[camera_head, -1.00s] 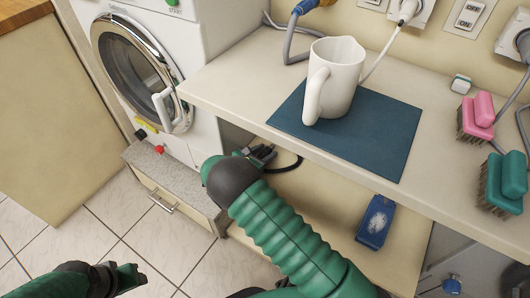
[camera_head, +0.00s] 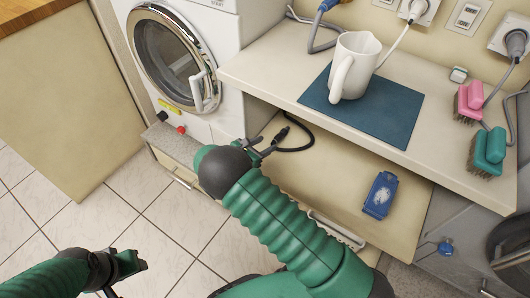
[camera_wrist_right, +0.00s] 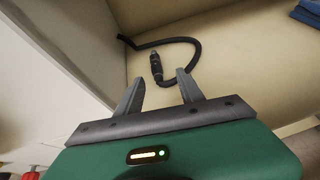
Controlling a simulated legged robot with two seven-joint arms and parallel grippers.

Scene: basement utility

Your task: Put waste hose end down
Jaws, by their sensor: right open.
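The black waste hose (camera_head: 309,139) lies in a loop on the beige lower shelf under the counter. Its thicker end (camera_wrist_right: 156,64) rests on the shelf in the right wrist view, just ahead of my fingers. My right gripper (camera_head: 265,150) is at the shelf's left part, beside the hose. In the wrist view the right gripper (camera_wrist_right: 158,77) is open, its two fingers apart with nothing clamped between them. My left gripper (camera_head: 128,264) is low at the left over the tiled floor; its jaws are too unclear to judge.
A washing machine (camera_head: 222,40) stands at the left. Above the shelf, the counter (camera_head: 265,75) holds a white mug (camera_head: 353,68) on a blue mat (camera_head: 395,115), and pink and green brushes. A blue object (camera_head: 380,195) lies on the shelf's right part. The floor at left is clear.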

